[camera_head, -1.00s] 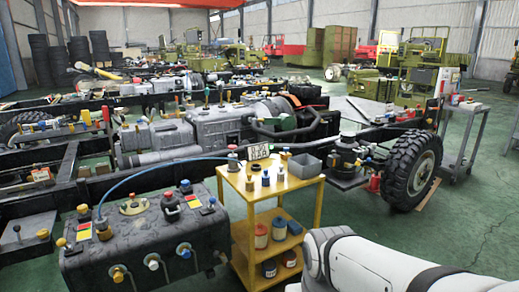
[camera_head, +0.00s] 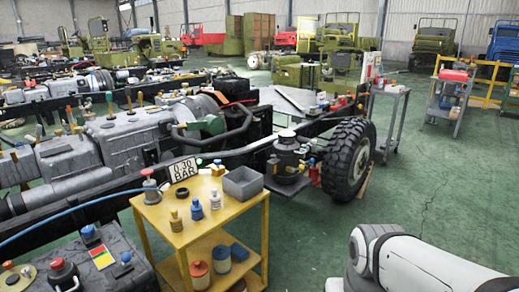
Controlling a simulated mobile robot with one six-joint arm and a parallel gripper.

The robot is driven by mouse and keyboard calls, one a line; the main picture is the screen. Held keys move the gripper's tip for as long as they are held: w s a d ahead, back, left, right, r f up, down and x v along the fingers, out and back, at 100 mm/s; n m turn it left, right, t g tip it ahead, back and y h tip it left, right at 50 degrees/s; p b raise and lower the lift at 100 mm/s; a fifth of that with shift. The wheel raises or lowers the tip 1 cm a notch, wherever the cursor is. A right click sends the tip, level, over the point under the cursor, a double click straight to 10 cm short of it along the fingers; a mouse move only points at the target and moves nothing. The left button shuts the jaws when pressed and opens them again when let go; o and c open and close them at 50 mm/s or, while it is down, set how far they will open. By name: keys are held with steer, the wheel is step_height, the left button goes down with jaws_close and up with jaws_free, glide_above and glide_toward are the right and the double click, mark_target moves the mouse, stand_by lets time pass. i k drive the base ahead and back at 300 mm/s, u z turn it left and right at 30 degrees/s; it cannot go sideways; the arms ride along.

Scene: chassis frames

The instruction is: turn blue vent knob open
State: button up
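A dark grey tank (camera_head: 118,243) with fittings on top is at the lower left, cut off by the picture's edge. A blue knob (camera_head: 88,233) stands on its top near the back edge. Another small blue fitting (camera_head: 125,257) sits at the tank's right end, beside a red, yellow and green label (camera_head: 101,256). I cannot tell which of these is the vent knob, or its turned position. A red knob (camera_head: 61,270) is also on the tank. My gripper is out of view; only a white link of my arm shows at the lower right.
A yellow cart (camera_head: 215,213) stands right of the tank, holding small bottles, a grey bin (camera_head: 243,183) and a "0.30 BAR" sign (camera_head: 182,169). A chassis with a large tyre (camera_head: 349,159) lies behind. A blue hose (camera_head: 75,212) crosses above the tank. Green floor at right is clear.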

mark_target(218, 162)
steer(key=z, duration=0.2)
steer(key=i, duration=0.9)
steer(key=u, duration=0.6)
steer(key=i, duration=0.75)
steer(key=u, duration=0.7)
